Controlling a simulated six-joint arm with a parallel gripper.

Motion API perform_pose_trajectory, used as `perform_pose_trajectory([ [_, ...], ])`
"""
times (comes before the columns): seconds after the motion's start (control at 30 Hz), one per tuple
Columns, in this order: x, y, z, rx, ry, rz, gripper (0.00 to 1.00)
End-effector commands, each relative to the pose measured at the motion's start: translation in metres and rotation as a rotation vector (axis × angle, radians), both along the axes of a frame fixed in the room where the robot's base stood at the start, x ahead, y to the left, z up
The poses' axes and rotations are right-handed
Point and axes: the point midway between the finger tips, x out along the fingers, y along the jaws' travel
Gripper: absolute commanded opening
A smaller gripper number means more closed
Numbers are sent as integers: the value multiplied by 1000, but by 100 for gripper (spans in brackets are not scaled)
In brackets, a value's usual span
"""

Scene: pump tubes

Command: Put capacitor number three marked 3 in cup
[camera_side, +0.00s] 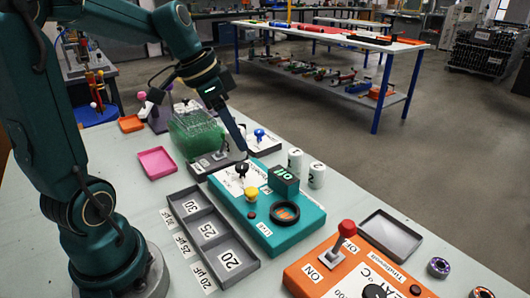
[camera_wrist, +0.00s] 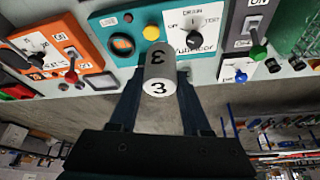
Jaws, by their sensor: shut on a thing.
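Capacitor 3 (camera_wrist: 157,68) is a white-grey cylinder with a black 3 on its end and side. My gripper (camera_wrist: 158,92) is shut on it, one finger on each side. In the side view my gripper (camera_side: 243,150) is above the far end of the teal tester box (camera_side: 300,238); I cannot clearly make out the capacitor there. The box has a round black-rimmed ring (camera_side: 285,212) with orange inside, also visible in the wrist view (camera_wrist: 122,46). I cannot tell whether this ring is the cup. Capacitors 1 (camera_side: 294,160) and 2 (camera_side: 317,176) stand upright behind the box.
A grey tray (camera_side: 212,235) with compartments labelled 20, 25 and 30 lies left of the teal box. An orange box (camera_side: 355,270) with a red lever and an empty grey tray (camera_side: 390,236) are at the right.

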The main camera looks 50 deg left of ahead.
Motion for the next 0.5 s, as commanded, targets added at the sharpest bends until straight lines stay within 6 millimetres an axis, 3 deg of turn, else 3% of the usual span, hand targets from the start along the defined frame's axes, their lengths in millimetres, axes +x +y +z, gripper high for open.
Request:
perform_pose_trajectory([
  [0.17, 4, -7, -2, -2, 3, 16, 0],
  [0.5, 26, -66, -40, -1, 4, 10, 0],
])
